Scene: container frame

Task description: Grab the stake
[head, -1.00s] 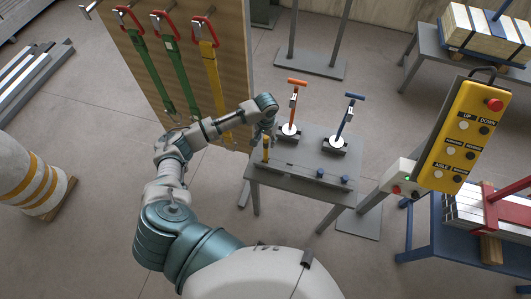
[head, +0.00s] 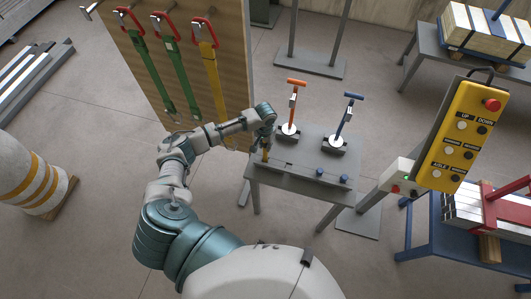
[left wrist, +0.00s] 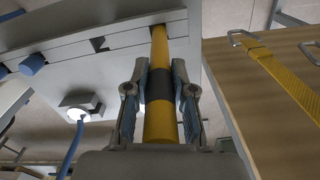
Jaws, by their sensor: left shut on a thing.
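The stake is a yellow rod with a black band, seen in the left wrist view (left wrist: 160,118) running between the fingers. Its far end meets the edge of a grey table. In the head view a short yellow part of the stake (head: 265,156) shows below the gripper at the table's left side. My left gripper (head: 267,139) is shut on the stake, with one finger on each side around the black band in the left wrist view (left wrist: 160,80). The right gripper is not in view.
The grey table (head: 310,188) also carries an orange-handled tool (head: 292,105), a blue-handled tool (head: 345,118) and small blue knobs (head: 344,179). A wooden board (head: 150,70) with green and yellow straps stands close left. A yellow control box (head: 464,135) stands right.

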